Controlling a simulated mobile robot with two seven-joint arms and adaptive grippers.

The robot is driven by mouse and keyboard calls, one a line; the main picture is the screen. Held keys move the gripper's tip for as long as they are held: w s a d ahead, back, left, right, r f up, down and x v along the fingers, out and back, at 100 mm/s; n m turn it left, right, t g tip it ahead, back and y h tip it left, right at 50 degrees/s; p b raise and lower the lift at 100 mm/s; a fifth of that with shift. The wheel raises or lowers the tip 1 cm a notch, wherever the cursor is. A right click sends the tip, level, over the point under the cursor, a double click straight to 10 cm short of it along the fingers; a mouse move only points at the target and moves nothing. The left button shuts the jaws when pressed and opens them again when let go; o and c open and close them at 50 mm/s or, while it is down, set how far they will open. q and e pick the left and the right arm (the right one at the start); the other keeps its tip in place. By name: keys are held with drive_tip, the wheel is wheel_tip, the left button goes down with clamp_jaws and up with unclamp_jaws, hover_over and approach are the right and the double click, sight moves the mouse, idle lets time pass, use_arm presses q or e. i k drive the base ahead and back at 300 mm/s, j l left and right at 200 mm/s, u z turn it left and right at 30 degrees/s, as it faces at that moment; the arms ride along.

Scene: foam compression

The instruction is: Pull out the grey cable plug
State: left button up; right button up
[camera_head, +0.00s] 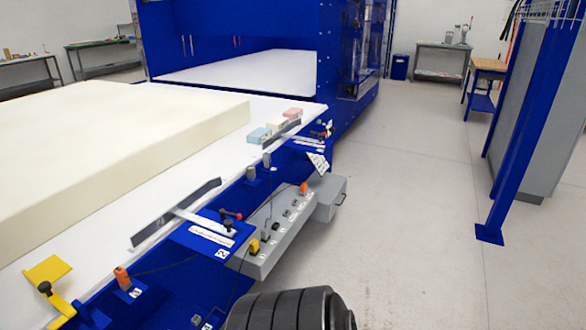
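A grey control box (262,262) is fixed along the right side of the machine table, with a row of small plugs and sockets on its sloped top. A yellow plug (254,247) is at its near end, and an orange plug (303,188) is at its far end. Small grey and dark fittings (287,213) sit between them; I cannot tell which is the grey cable plug. Another grey plug-like piece (267,160) stands on the blue frame behind the box. Neither gripper shows. A black ribbed part, probably of my arm, covers the bottom centre.
A large cream foam block (120,140) lies on the white table (95,255). An orange plug-like piece (122,278) and a yellow bracket (48,270) are at the near edge. Blue posts (520,120) stand at right. The floor (410,220) right of the machine is clear.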

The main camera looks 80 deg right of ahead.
sight(265, 233)
drive_tip(key=z, duration=2.5)
drive_tip(key=i+l+u, duration=0.1)
drive_tip(key=u, duration=0.4)
drive_tip(key=i+l+u, duration=0.15)
drive_tip(key=u, duration=0.35)
drive_tip(key=l+u, duration=0.2)
drive_tip(key=u, duration=0.3)
drive_tip(key=i+l+u, duration=0.15)
drive_tip(key=l+u, duration=0.3)
drive_tip(key=l, duration=0.8)
drive_tip(key=l+u, duration=0.4)
drive_tip(key=l, duration=1.55)
drive_tip(key=k+l, duration=0.15)
drive_tip(key=l, duration=1.1)
